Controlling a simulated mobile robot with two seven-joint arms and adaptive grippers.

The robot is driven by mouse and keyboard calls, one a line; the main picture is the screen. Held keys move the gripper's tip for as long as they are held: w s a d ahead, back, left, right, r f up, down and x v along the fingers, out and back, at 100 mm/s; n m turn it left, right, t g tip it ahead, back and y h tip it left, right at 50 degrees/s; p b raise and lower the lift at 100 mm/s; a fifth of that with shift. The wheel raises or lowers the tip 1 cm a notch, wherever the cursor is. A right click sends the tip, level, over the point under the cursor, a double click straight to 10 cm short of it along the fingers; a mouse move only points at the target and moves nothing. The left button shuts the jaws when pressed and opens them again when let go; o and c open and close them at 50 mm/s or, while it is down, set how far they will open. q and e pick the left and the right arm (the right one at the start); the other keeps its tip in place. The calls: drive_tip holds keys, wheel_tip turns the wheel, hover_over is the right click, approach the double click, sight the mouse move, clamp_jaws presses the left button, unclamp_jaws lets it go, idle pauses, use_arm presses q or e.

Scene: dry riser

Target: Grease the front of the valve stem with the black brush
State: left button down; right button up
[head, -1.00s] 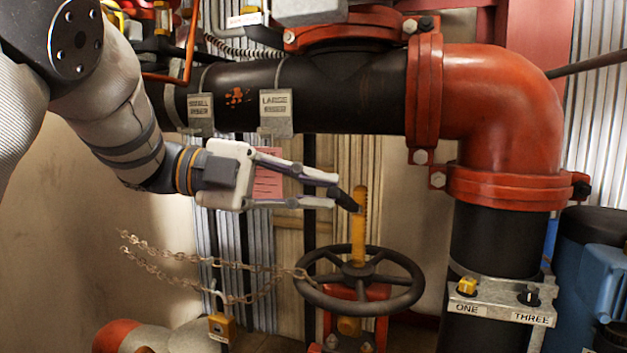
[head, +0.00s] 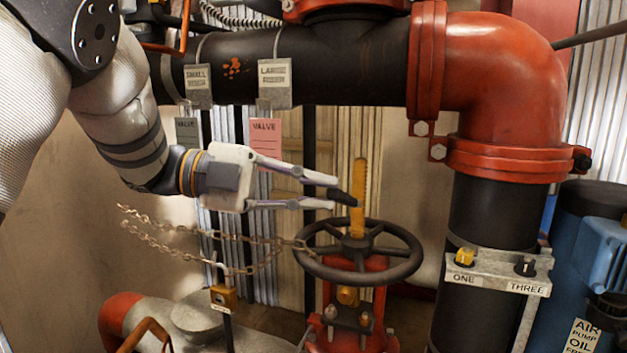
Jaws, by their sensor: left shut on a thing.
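The valve stem (head: 358,190) is an orange-yellow threaded rod standing upright from the hub of a dark handwheel (head: 402,265). My left gripper (head: 330,191) comes in from the left with its fingers pointing right. It is shut on the black brush (head: 343,198), a small dark piece between the fingertips. The brush tip is at the left edge of the stem, at about its middle height. I cannot tell whether the tip touches the stem or is just in front of it. My right gripper is not in view.
A rusty chain (head: 180,245) hangs left of the handwheel, with a brass padlock (head: 223,297) below. A holder (head: 490,268) marked ONE and THREE is on the vertical pipe at right. A thick black pipe (head: 345,78) with a red elbow (head: 505,80) runs above.

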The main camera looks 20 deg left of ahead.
use_arm(q)
drive_tip(key=shift+f, duration=0.65)
wheel_tip(320, 180, down, 3)
drive_tip(key=shift+r, duration=0.25)
